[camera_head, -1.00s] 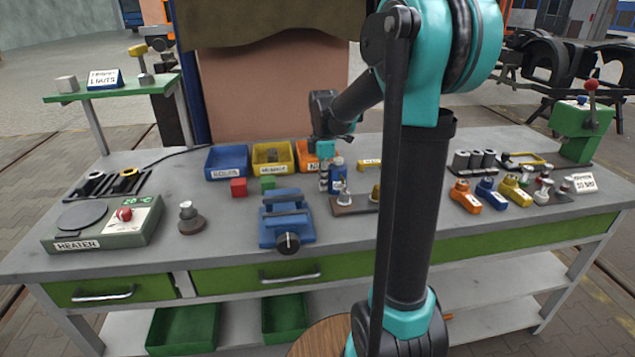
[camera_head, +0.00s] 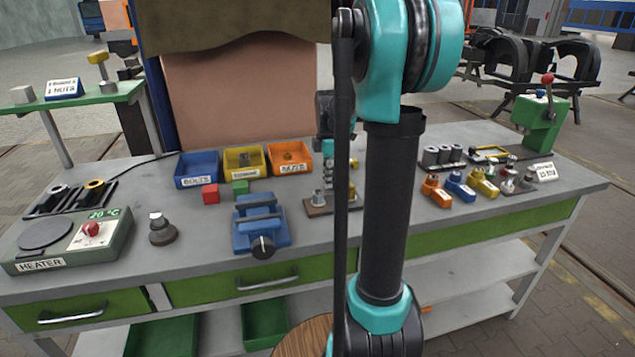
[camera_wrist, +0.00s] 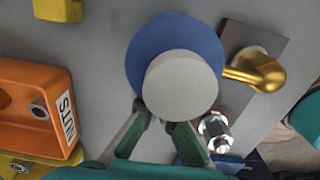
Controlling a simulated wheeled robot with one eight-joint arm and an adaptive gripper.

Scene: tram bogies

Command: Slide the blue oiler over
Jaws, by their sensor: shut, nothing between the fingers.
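The blue oiler (camera_wrist: 165,40) shows from above in the wrist view as a round blue body with a pale grey top. In the head view I cannot make it out; my arm covers that area. My gripper (camera_wrist: 157,117) is shut and empty, its green fingertips right beside the oiler's near side. I cannot tell whether they touch it. In the head view my gripper (camera_head: 327,175) is low over the bench, partly hidden behind my arm.
A brown plate (camera_head: 318,208) with metal fittings lies close to the gripper. A blue vise (camera_head: 260,228), an orange nuts bin (camera_head: 290,159) and a yellow bin (camera_head: 243,162) stand to the left. Small orange, blue and yellow parts (camera_head: 460,186) stand to the right.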

